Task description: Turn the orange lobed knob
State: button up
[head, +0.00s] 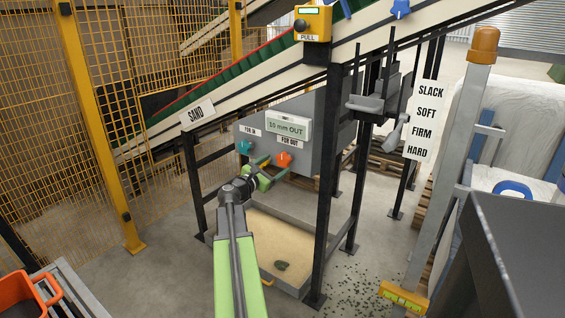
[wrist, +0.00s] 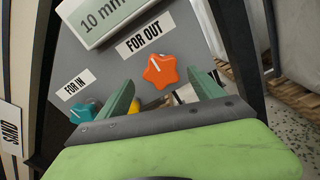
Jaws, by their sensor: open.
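The orange lobed knob (head: 283,159) is on the grey panel under the "FOR OUT" label. In the wrist view the knob (wrist: 160,71) shows whole, star-shaped with a white line on its face. My gripper (head: 272,165) is in front of the panel, its green fingers close to the knob in the head view. In the wrist view my gripper (wrist: 163,84) is open, with the knob showing between and just beyond the two fingertips. Nothing is between the jaws that I can see gripped. Whether a finger touches the knob I cannot tell.
A teal knob (wrist: 84,112) sits left of the orange one under "FOR IN". A "10 mm OUT" display (head: 288,127) is above. A black post (head: 327,190) stands right of the panel. A sand tray (head: 290,236) lies below. Yellow mesh fencing (head: 105,110) is at left.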

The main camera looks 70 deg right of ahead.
aim_at(281, 161)
jog(key=x, duration=0.6)
jog(key=shift+c, duration=0.3)
